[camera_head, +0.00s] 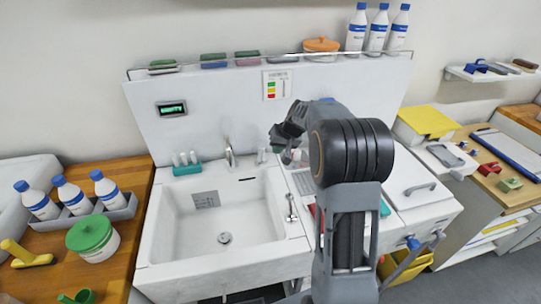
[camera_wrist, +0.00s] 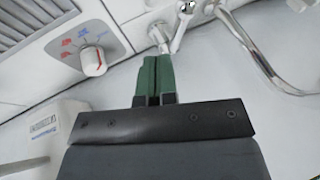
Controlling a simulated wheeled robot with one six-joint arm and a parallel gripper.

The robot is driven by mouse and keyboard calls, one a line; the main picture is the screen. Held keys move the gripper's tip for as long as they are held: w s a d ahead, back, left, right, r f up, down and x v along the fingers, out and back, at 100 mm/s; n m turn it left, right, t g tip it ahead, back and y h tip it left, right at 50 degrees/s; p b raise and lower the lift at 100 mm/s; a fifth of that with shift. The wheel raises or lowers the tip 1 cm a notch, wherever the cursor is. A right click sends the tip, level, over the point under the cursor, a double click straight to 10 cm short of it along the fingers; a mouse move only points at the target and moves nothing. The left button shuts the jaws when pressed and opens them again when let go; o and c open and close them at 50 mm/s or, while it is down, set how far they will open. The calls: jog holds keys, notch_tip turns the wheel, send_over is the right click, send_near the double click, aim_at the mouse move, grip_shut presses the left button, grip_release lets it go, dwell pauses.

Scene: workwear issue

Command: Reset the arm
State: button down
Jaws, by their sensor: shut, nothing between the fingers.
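My gripper (camera_wrist: 153,62) shows in the wrist view with its two green fingers pressed together and nothing between them. In the head view my arm is raised and folded in front of the right side of the sink unit, and my gripper (camera_head: 286,154) points down near the back wall, its fingertips hard to make out. In the wrist view the fingers point toward a chrome tap fitting (camera_wrist: 182,22). I cannot tell whether they touch it.
A white sink (camera_head: 225,215) with a tap (camera_head: 230,153) lies left of my arm. Bottles stand in a grey tray (camera_head: 85,218) on the left and on the shelf (camera_head: 220,66) above. A control knob (camera_wrist: 93,62) is close in the wrist view. The sink basin is empty.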

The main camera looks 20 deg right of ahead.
jog(key=s+r+b, duration=0.1)
jog(key=s+r, duration=0.2)
jog(key=r, duration=0.3)
jog(key=shift+d, duration=0.4)
jog(key=s+a+f+n+h, duration=0.1)
jog(key=s+a, duration=0.4)
jog(key=s, duration=0.7)
jog(key=s+a+f+n+h, duration=0.1)
jog(key=s+a, duration=0.3)
jog(key=s, duration=0.8)
jog(key=shift+s+a+h, duration=0.25)
jog(key=shift+a+h, duration=0.1)
jog(key=shift+h, duration=0.15)
